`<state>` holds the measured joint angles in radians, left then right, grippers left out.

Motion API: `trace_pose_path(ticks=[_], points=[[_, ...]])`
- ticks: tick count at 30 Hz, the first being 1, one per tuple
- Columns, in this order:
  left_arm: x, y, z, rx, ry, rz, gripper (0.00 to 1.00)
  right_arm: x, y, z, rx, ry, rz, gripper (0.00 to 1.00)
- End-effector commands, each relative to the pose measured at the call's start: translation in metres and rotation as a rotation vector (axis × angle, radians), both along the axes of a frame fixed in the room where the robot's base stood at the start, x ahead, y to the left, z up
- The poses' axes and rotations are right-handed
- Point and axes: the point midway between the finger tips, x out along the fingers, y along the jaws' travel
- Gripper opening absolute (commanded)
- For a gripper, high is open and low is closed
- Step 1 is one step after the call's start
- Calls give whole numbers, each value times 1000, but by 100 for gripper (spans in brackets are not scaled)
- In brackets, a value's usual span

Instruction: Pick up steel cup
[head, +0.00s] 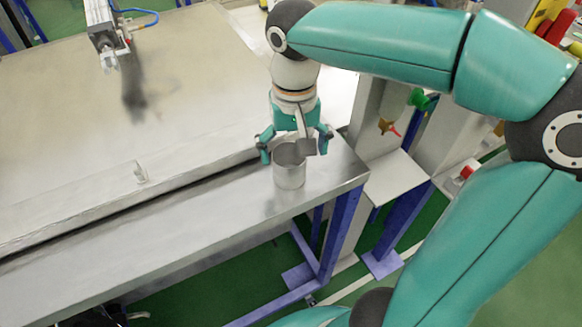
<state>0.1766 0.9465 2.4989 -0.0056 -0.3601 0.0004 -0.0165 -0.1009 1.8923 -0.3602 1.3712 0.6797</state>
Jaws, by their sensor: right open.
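The steel cup (290,173) stands upright on the metal bench, close to its right end. My right gripper (294,152) comes down from above and is open. Its teal fingers spread to the left and right of the cup's rim, and part of the gripper hides the back of the rim. I cannot tell whether the fingers touch the cup. My left gripper is not in view.
The metal bench (150,237) has its front edge and right corner near the cup. Behind it lies a raised steel lid (130,150) with a small handle (141,172). A pneumatic cylinder (98,22) hangs above the lid. Grey posts with valves stand right.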

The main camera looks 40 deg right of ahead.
Motion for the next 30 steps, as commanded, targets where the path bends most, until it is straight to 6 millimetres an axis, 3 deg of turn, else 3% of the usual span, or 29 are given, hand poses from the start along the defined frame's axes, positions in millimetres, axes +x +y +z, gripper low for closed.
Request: trace_pose_path(ticks=[5,13,22,30], points=[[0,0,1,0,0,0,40,3,1,-12,-1,4,1,96],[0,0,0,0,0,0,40,10,2,-48,-1,3,0,96],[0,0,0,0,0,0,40,11,2,-53,-1,1,2,96],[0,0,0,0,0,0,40,11,2,-53,-1,1,3,53]])
